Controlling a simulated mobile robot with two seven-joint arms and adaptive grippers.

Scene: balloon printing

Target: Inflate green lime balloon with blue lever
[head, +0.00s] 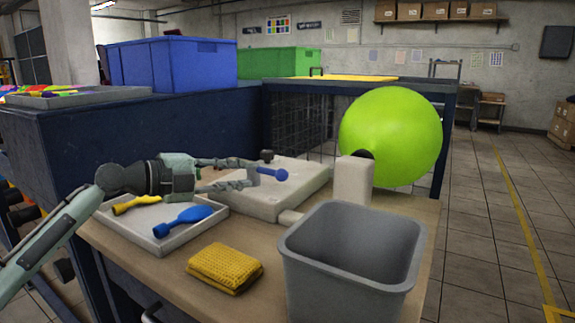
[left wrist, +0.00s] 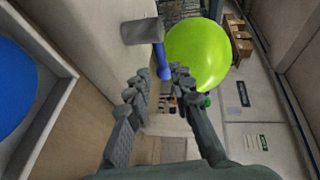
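The lime green balloon (head: 390,135) is large and round. It sits on the black nozzle of a pale grey post at the right of the table, and it shows in the left wrist view (left wrist: 197,55). The blue lever (head: 274,174), with a round knob, stands out from the pale inflating machine (head: 282,200); it also shows in the left wrist view (left wrist: 162,62). My left gripper (head: 256,172) is open, its fingers pointing at the lever. The lever's end shows near the gap between the fingertips; I cannot tell whether they touch. My right gripper is out of view.
A grey bin (head: 350,255) stands at the table's front right. A folded yellow cloth (head: 225,266) lies in front. A pale tray (head: 160,237) under my left arm holds a blue tool (head: 184,219) and a yellow tool (head: 135,204). Blue (head: 172,64) and green (head: 279,63) crates stand behind.

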